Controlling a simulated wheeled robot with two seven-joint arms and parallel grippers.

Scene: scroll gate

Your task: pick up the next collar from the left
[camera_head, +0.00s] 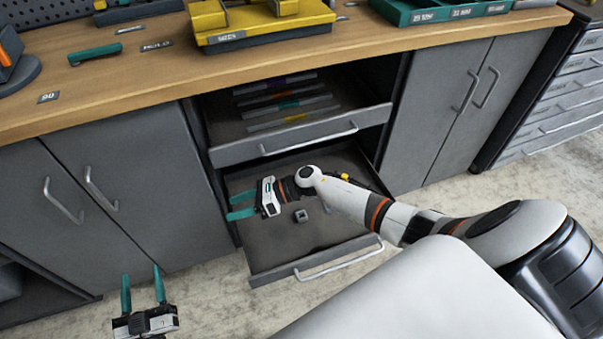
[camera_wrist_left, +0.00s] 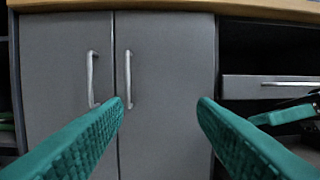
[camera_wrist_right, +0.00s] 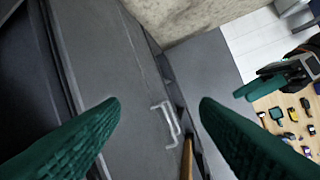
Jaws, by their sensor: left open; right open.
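A small grey square collar (camera_head: 302,215) with a dark hole lies on the floor of the open lower drawer (camera_head: 265,259). My right gripper (camera_head: 229,206) is open and empty inside this drawer, pointing left. The collar is behind its fingertips, just right of its body and below my wrist in the head view. The collar does not show between the fingers in the right wrist view (camera_wrist_right: 160,103). My left gripper (camera_head: 142,276) is open and empty in front of the left cabinet, low at the picture's bottom. In the left wrist view (camera_wrist_left: 161,104) it faces the cabinet doors.
An upper drawer (camera_head: 300,136) is partly open above, holding several coloured strips, and overhangs the lower drawer's back. The bench top (camera_head: 376,47) carries a yellow block (camera_head: 262,24), a green tray (camera_head: 440,10) and a teal tool (camera_head: 95,54). My right forearm crosses the drawer's right side.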

